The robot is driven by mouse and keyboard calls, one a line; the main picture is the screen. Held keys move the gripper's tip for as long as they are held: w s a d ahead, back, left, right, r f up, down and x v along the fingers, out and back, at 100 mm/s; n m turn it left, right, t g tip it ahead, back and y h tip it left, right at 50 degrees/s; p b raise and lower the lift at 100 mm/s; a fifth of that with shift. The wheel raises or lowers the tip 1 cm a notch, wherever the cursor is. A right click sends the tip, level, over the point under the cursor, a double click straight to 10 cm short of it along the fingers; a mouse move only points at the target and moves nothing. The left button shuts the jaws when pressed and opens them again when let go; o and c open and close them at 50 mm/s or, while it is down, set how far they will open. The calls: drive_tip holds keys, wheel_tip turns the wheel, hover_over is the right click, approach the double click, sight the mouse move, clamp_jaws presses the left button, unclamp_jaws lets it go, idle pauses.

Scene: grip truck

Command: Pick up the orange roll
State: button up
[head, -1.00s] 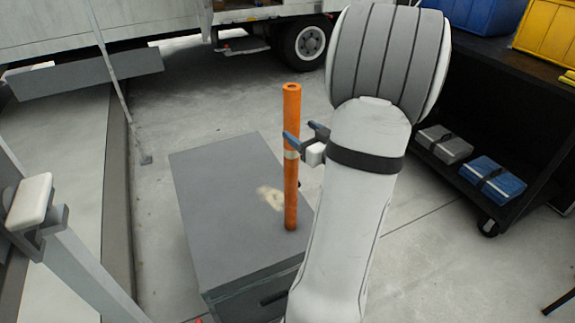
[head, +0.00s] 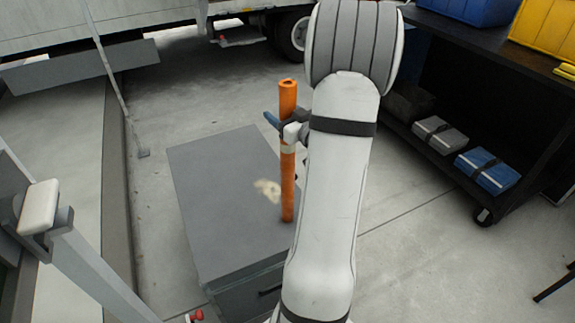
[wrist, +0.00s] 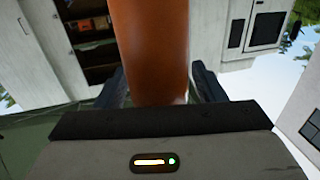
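The orange roll (head: 287,185) stands upright on the right part of a grey box top (head: 215,190). It is a tall tube with a pale band round its middle. My gripper (head: 281,124) is at its upper half, just above the band. In the wrist view the roll (wrist: 157,45) stands between the two fingers of my gripper (wrist: 158,88), one on each side. The fingers are spread, with a narrow gap showing at the right one; contact at the left one is unclear. My arm hides part of the box's right side.
A dark shelf cart (head: 470,110) at the right holds a blue bin (head: 465,8), a yellow bin (head: 545,25) and cases below. A truck (head: 150,30) stands behind. A grey metal post (head: 110,75) is at the left. Open concrete floor lies behind the box.

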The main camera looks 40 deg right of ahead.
clamp_jaws()
idle(0.5)
wheel_tip(320, 180, up, 10)
drive_tip(key=shift+r, duration=0.1)
idle(0.5)
